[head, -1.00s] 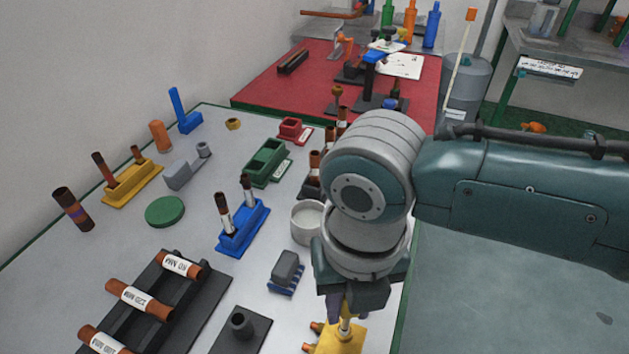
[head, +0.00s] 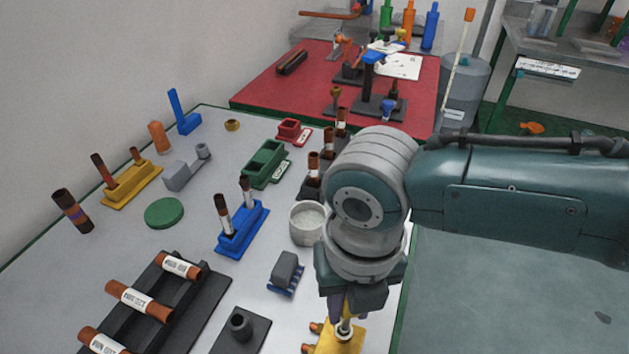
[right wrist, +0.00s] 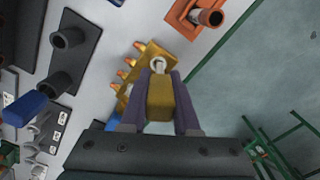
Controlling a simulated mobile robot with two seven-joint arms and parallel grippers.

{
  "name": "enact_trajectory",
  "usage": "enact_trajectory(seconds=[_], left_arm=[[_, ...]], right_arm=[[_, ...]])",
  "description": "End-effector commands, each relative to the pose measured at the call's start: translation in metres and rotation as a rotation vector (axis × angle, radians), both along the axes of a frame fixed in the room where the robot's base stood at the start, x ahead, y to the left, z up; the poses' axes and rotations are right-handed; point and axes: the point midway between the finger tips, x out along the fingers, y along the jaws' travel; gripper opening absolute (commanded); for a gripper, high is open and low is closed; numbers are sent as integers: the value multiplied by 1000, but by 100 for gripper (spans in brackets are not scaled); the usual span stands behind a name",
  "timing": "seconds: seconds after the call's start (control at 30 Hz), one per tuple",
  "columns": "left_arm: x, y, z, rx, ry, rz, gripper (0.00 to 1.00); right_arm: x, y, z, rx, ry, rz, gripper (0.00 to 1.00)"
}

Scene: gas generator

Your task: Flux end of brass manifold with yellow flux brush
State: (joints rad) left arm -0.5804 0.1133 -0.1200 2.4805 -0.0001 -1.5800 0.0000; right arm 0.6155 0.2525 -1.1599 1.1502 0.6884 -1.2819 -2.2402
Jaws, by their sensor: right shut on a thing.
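My right gripper (head: 345,302) points down over the front right edge of the table. In the right wrist view its two purple fingers (right wrist: 160,108) are shut on the yellow flux brush (right wrist: 160,98). The brush's pale tip (right wrist: 157,66) points at the brass manifold (right wrist: 150,52), a yellow block with several copper stubs along one side. In the head view the manifold (head: 350,344) is partly cut off at the bottom, and the brush tip (head: 344,329) appears over it. I cannot tell whether the tip touches the manifold. My left gripper is not in view.
An open round pot (head: 308,222) with pale contents stands left of my right wrist. A green disc (head: 164,212), a blue holder (head: 243,230) and a black rack of copper tubes (head: 150,290) lie further left. Bare floor lies right of the table.

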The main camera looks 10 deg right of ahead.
Motion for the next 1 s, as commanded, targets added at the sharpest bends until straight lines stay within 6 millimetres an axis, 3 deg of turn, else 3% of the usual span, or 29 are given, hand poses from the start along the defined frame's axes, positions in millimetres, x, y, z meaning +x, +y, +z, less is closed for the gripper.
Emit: enact_trajectory(seconds=[0.27, 0.83, 1.0], left_arm=[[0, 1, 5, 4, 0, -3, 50], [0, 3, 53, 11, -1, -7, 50], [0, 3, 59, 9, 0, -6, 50]], right_arm=[[0, 0, 6, 0, 0, 0, 0], [0, 0, 56, 0, 0, -1, 0], [0, 0, 62, 0, 0, -1, 0]])
